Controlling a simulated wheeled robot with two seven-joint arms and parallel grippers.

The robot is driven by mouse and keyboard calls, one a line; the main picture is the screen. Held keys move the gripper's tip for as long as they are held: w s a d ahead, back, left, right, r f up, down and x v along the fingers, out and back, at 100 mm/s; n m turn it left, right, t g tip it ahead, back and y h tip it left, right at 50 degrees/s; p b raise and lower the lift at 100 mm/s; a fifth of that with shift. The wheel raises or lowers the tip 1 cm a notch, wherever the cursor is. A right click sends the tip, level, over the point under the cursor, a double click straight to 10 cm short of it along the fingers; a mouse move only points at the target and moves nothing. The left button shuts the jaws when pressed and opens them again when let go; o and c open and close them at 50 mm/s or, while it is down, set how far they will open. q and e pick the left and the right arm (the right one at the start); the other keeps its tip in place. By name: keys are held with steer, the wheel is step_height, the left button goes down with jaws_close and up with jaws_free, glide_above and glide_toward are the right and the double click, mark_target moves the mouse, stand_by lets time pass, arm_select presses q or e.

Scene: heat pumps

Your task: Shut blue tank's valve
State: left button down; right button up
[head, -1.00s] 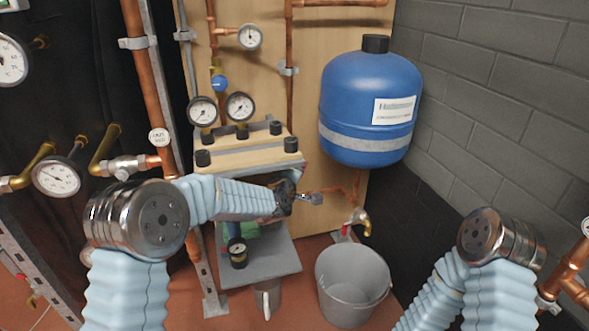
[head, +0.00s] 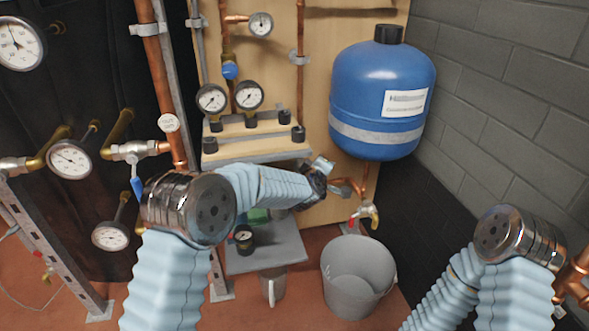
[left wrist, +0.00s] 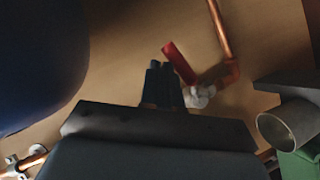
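The blue tank (head: 381,98) hangs at the right of the wooden panel in the head view; it fills the left edge of the left wrist view (left wrist: 35,60). A red handle (left wrist: 179,62) on a pale metal valve body (left wrist: 200,96) with copper pipe shows in the left wrist view. My left gripper (left wrist: 161,68) has its dark fingers close together, beside the red handle; contact cannot be told. In the head view my left gripper (head: 318,182) is below and left of the tank, by copper pipes (head: 345,187). My right gripper is out of view.
A red-handled brass tap (head: 366,215) sits below the tank, above a grey bucket (head: 358,278). A grey shelf (head: 275,247) with a small gauge is below my left forearm. A grey block wall (head: 510,85) bounds the right.

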arm_select(q)
steer(key=shift+w+d+f+b, duration=0.1)
steer(key=shift+d+f+b, duration=0.3)
steer(key=shift+d+f, duration=0.25)
steer(key=shift+f, duration=0.25)
steer(key=v, duration=1.3)
steer(key=shift+s, duration=0.4)
steer(key=shift+a, duration=0.15)
